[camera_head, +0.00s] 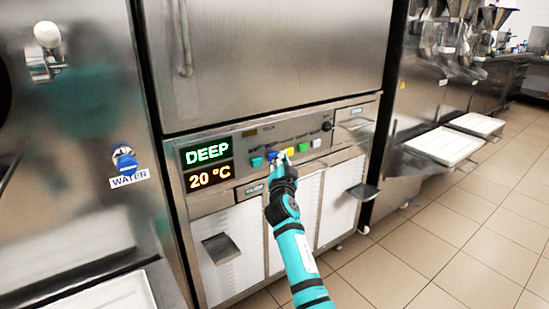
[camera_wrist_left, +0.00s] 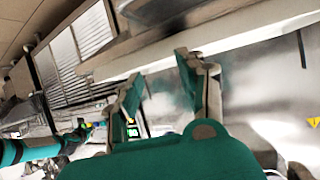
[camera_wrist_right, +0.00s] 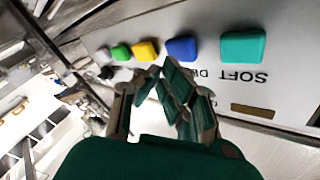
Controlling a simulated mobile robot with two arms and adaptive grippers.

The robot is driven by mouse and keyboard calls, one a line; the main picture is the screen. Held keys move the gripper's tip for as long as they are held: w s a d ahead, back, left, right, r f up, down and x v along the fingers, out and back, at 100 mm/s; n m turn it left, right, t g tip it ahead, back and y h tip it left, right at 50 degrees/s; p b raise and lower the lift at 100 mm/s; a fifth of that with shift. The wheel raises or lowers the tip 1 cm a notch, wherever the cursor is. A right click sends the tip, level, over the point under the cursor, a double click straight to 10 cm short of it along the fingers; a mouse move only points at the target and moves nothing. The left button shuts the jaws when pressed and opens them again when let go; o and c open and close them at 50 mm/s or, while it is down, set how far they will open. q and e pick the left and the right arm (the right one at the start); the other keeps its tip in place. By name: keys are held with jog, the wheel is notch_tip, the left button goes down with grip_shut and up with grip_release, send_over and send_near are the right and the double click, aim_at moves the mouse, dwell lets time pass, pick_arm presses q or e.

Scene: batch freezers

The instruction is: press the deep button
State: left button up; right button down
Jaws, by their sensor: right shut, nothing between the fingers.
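The control panel (camera_head: 240,140) of the freezer carries a row of coloured buttons. The blue button (camera_wrist_right: 181,49) lies by a label starting with "D", partly hidden by my right gripper; it also shows in the head view (camera_head: 271,155). The teal button (camera_wrist_right: 243,46) beside it is labelled "SOFT". The green display (camera_head: 207,152) reads "DEEP", with "20 °C" below. My right gripper (camera_wrist_right: 160,70) is shut and empty, its fingertips close to the blue and yellow buttons; contact cannot be told. My left gripper (camera_wrist_left: 168,75) is open and empty, outside the head view.
Yellow (camera_wrist_right: 146,50), green (camera_wrist_right: 121,52) and white (camera_head: 316,143) buttons continue the row, with a black knob (camera_head: 327,126) beyond. A handle ledge (camera_head: 221,248) juts out below. White trays (camera_head: 445,146) stand at right; the tiled floor there is clear.

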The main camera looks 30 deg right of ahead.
pick_arm(q)
jog(key=shift+s+a+f, duration=0.1)
jog(key=shift+s+f, duration=0.05)
jog(key=shift+f, duration=0.1)
pick_arm(e)
jog(key=shift+s, duration=0.1)
pick_arm(q)
jog(key=s+a+f+g+y+p, duration=0.1)
jog(key=s+a+f+g, duration=0.1)
jog(key=s, duration=0.3)
jog(key=s+a+f+g+y+p, duration=0.1)
jog(key=s+f+g, duration=0.3)
jog(key=s+g, duration=0.1)
jog(key=shift+s+a+f+g+p, duration=0.3)
jog(key=shift+s+a+f+p, duration=0.05)
jog(key=shift+a+p, duration=0.05)
pick_arm(e)
jog(key=s, duration=0.5)
jog(key=shift+d, duration=0.25)
